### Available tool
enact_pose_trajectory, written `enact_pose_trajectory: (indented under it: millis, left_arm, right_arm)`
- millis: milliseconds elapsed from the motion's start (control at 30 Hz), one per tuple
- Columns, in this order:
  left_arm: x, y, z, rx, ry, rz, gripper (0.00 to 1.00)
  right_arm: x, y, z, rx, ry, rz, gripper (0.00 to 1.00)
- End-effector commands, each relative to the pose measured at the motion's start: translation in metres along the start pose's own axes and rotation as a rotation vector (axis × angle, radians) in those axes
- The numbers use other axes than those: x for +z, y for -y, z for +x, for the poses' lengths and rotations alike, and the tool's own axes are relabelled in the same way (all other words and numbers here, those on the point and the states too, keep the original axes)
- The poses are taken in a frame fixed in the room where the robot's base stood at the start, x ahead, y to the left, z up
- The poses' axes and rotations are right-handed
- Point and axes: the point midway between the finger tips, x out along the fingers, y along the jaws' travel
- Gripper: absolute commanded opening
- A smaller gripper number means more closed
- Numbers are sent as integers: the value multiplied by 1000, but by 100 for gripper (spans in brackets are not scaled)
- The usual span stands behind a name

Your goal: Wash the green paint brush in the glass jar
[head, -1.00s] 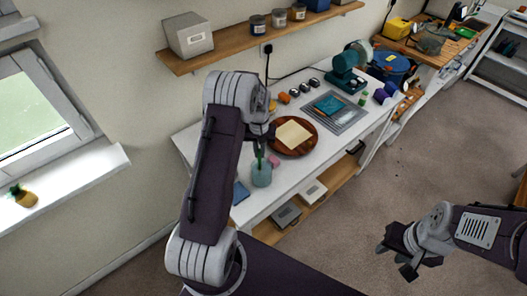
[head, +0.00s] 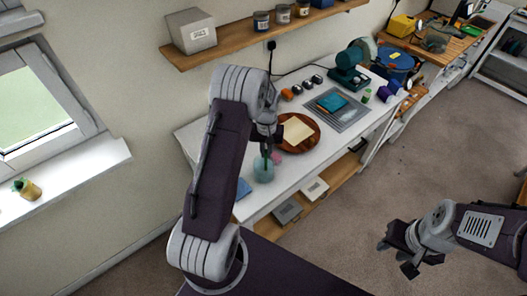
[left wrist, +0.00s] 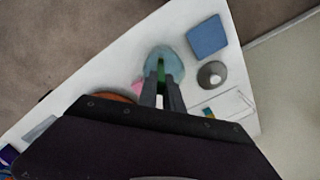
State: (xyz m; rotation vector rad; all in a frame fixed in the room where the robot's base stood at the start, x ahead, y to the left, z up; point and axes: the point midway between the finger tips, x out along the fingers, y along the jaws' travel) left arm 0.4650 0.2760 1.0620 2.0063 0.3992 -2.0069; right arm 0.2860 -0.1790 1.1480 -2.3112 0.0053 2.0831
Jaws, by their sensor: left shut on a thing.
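The glass jar (head: 263,173), pale blue and see-through, stands near the front edge of the white bench. It also shows in the left wrist view (left wrist: 176,54). My left gripper (head: 265,153) is just above the jar's mouth, pointing down, shut on the green paint brush (left wrist: 161,72). The brush's green part reaches into the jar; its lower end is hard to make out. My right gripper (head: 396,256) is open and empty, out over the floor at the right, away from the bench.
A round wooden board (head: 312,144) with a cream sheet lies beside the jar, with a pink item (head: 276,159) between. A blue square (left wrist: 207,37) and a grey round item (left wrist: 212,74) lie near the jar. A grey tray (head: 350,119) lies farther along the bench.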

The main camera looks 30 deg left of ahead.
Motion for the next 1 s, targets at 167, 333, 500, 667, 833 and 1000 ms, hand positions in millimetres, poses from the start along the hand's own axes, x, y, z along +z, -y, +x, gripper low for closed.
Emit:
enact_pose_trajectory:
  millis: [167,333,500,667,833,1000]
  left_arm:
    - [-12,0,-2,0,-1,-1,0]
    - [-18,0,-1,0,-1,-1,0]
    - [-18,3,-1,0,-1,-2,0]
    - [-17,13,0,0,0,-2,0]
    - [-16,19,0,0,0,-1,0]
    - [-7,19,-1,0,1,-1,0]
  right_arm:
    - [0,0,-4,0,0,0,36]
    - [0,0,-5,0,0,0,36]
    - [0,0,-5,0,0,0,36]
    - [0,0,-5,0,0,0,36]
    - [-1,0,-5,0,0,0,36]
    - [-1,0,-6,0,0,0,36]
